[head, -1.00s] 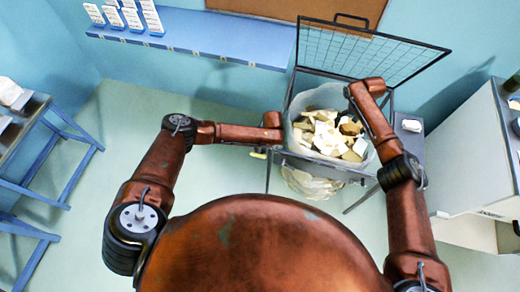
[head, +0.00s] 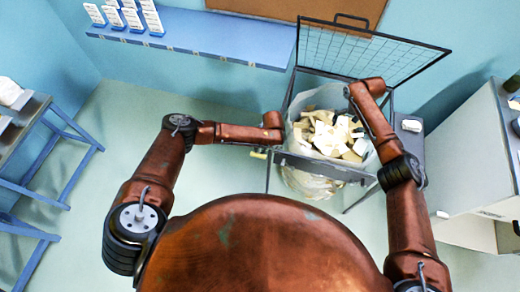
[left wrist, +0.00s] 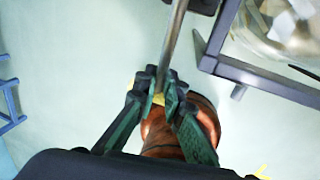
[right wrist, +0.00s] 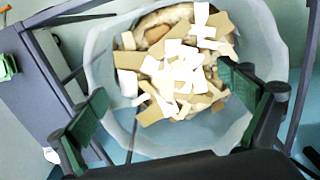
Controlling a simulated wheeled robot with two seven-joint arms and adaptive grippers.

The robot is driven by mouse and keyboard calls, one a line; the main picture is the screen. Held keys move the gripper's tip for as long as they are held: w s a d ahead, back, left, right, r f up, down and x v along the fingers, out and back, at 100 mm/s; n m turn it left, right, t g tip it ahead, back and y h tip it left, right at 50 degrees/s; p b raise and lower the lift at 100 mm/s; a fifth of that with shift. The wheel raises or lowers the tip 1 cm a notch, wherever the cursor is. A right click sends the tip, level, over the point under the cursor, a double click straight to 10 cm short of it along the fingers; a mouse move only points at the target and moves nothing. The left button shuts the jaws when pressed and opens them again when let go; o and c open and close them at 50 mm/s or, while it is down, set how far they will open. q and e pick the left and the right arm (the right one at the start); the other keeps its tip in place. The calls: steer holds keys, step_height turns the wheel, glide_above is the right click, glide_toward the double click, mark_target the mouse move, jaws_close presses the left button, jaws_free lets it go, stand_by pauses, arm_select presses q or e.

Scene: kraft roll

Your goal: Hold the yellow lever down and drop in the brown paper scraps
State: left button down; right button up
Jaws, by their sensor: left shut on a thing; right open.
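A wire bin frame with a clear bag (head: 304,98) stands in front of me. Inside the bag lies a heap of tan-brown and white paper scraps (head: 330,135), also in the right wrist view (right wrist: 180,75). My left gripper (left wrist: 160,90) is shut on the yellow lever (left wrist: 158,99) beside the bin; the lever is mostly covered by its fingers. In the head view my left gripper is largely hidden under its arm. My right gripper (right wrist: 165,108) is open above the bag's mouth, with nothing between its fingers.
The bin's mesh lid (head: 370,52) stands raised at the back. A blue shelf (head: 200,38) with white cards runs along the wall. A white cabinet (head: 465,155) stands at the right and a blue-legged table (head: 55,150) at the left. The floor between is clear.

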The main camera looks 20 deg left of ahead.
arm_select(q)
steer(key=shift+s+d+f, duration=0.3)
steer(key=shift+s+d, duration=0.05)
steer(key=shift+s, duration=0.15)
arm_select(e)
steer(key=s, duration=3)
arm_select(q)
steer(key=shift+r, duration=0.2)
steer(key=shift+w+r, duration=0.25)
steer(key=shift+r, duration=1)
steer(key=shift+w+r, duration=0.2)
steer(key=shift+r, duration=1.05)
arm_select(e)
steer(key=shift+s, duration=0.1)
arm_select(q)
steer(key=c, duration=2.2)
jaws_free()
steer(key=shift+w+f, duration=0.1)
steer(key=shift+o, duration=1.1)
steer(key=shift+a, duration=0.2)
